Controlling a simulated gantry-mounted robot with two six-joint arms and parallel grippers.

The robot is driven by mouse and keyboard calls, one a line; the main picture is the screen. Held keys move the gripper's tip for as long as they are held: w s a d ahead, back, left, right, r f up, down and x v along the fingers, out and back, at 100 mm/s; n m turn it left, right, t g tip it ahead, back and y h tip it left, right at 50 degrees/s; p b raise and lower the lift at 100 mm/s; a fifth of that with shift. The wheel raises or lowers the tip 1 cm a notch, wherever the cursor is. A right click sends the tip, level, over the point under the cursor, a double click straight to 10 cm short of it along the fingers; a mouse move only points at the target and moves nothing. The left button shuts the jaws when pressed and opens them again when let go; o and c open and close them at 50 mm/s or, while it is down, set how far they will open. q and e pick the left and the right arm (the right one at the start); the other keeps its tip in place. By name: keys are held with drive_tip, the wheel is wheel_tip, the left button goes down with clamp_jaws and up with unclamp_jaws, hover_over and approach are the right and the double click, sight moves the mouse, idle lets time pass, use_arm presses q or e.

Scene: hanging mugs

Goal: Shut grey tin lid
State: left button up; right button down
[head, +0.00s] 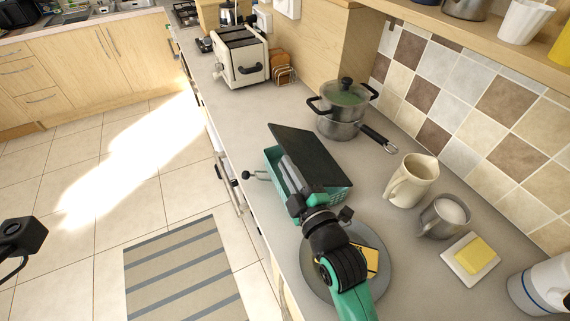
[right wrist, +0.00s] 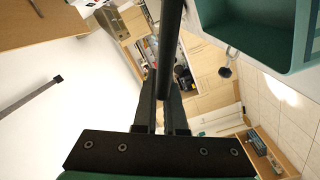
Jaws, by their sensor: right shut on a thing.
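The teal tin (head: 341,196) stands on the grey counter with its dark grey lid (head: 308,148) raised and tilted on the far right side. In the right wrist view the tin's teal inside (right wrist: 245,30) shows at upper right. My right gripper (head: 289,168) reaches over the tin from the near side and covers part of it. In the right wrist view its fingers (right wrist: 166,95) are shut on the lid (right wrist: 170,45), seen edge-on as a dark bar. A black part of my left arm shows at the left edge of the head view; its fingers are out of frame.
A steel pot (head: 341,107) stands behind the tin. A cream jug (head: 412,180), a grey mug (head: 444,217) and a butter dish (head: 470,260) stand to the right. A grey plate (head: 377,277) lies under my right arm. The counter towards the toaster (head: 240,58) is clear.

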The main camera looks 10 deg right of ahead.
idle(0.4)
drive_tip(key=c, duration=1)
unclamp_jaws()
drive_tip(key=shift+r, duration=0.2)
wheel_tip(320, 180, up, 3)
drive_tip(key=s+r+p, duration=0.3)
drive_tip(key=s, duration=0.1)
drive_tip(key=s+a+r+p, duration=0.1)
drive_tip(key=s+r+p, duration=0.2)
drive_tip(key=s, duration=0.2)
drive_tip(key=s+r+p, duration=0.3)
drive_tip(key=s+p, duration=0.1)
drive_tip(key=s, duration=0.1)
drive_tip(key=shift+a+r, duration=0.25)
drive_tip(key=shift+a, duration=0.05)
